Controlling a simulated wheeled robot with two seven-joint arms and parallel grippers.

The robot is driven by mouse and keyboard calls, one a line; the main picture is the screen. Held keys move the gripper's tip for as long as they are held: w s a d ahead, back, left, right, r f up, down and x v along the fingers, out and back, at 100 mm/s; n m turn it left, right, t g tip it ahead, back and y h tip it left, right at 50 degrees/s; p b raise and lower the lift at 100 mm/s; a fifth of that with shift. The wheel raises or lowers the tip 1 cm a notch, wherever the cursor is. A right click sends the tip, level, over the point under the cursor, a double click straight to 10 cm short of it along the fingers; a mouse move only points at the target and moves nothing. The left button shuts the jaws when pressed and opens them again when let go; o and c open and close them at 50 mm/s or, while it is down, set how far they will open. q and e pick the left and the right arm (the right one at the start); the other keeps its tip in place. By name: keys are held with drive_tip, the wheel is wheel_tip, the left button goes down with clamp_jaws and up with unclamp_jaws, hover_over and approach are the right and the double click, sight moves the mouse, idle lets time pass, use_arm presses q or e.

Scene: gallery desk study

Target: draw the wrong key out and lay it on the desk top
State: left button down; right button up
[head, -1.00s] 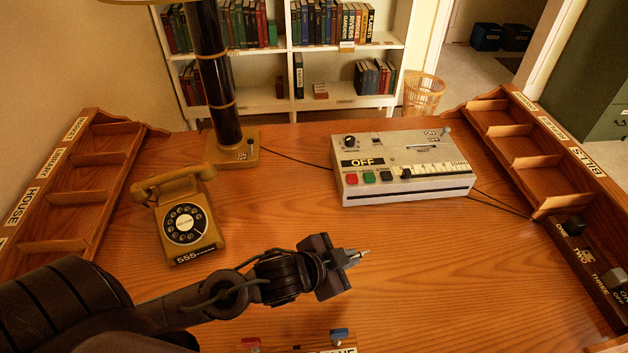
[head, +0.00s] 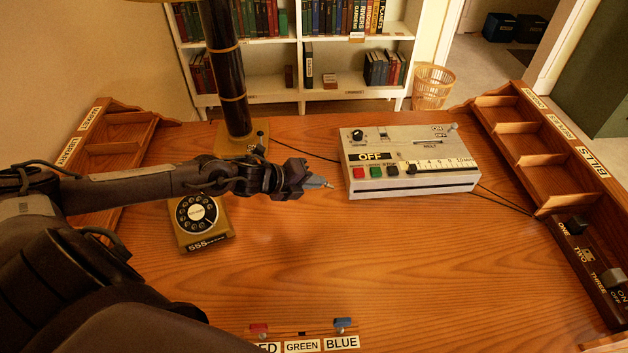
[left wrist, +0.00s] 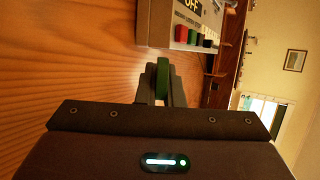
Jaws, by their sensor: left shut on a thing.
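My left gripper (head: 308,181) is over the middle of the desk top (head: 400,265), left of the grey box with coloured buttons. It is shut on a green key (left wrist: 163,79), whose green head shows between the fingers in the left wrist view. A small metal tip points right from the fingers in the head view. At the front edge, a red key (head: 259,328) and a blue key (head: 343,323) stand behind their labels. No key head shows behind the GREEN label (head: 302,346), only a small dark spot. My right gripper is out of view.
The button box (head: 410,160) stands right of the gripper. A rotary telephone (head: 203,222) is partly hidden by my left arm. A lamp (head: 228,90) stands behind. Pigeonhole racks line both sides, with switches (head: 585,250) at right. The middle and front right of the desk are clear.

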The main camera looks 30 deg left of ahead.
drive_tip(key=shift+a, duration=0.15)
